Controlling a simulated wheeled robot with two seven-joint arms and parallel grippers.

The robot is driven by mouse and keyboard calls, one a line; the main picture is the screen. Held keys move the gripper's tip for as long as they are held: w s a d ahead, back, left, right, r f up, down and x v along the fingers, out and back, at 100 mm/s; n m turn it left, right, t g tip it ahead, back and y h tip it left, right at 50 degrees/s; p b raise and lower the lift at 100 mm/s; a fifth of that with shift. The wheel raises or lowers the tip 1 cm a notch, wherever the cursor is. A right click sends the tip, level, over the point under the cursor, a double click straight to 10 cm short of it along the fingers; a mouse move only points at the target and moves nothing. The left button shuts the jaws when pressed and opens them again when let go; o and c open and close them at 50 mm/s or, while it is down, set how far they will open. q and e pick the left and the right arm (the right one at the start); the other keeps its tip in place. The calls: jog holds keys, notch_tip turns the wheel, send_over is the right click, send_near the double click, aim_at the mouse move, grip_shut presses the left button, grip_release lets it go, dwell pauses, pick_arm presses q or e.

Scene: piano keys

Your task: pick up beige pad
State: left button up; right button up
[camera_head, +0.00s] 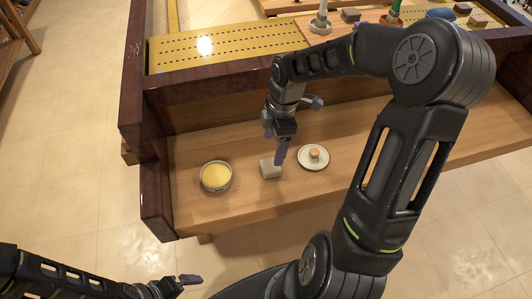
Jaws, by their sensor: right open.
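A small beige pad (270,168), block-shaped, lies on the wooden shelf between a round tin and a white lid. My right gripper (275,148) points down just above and behind the pad, with one finger close to its right upper side. It holds nothing that I can see; whether it touches the pad I cannot tell. My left gripper (190,281) is low at the bottom left, away from the shelf and over the floor; its jaws are too small and side-on to read.
The round tin (216,176) with yellow contents stands left of the pad. The white lid (313,157) with a knob lies to the right. A dark wooden side post (155,200) bounds the shelf at left, and a raised dark rail (220,78) runs behind. Bare shelf lies in front.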

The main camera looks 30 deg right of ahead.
aim_at(271, 165)
jog(key=shift+w, duration=0.1)
jog(key=shift+s+a+r, duration=0.1)
jog(key=shift+s, duration=0.1)
jog(key=shift+w+a+f, duration=0.1)
jog(key=shift+f, duration=1.25)
jog(key=f, duration=0.5)
jog(key=shift+a+f, duration=0.1)
jog(key=shift+a, duration=0.15)
jog(key=shift+c, duration=0.2)
jog(key=c, duration=1.4)
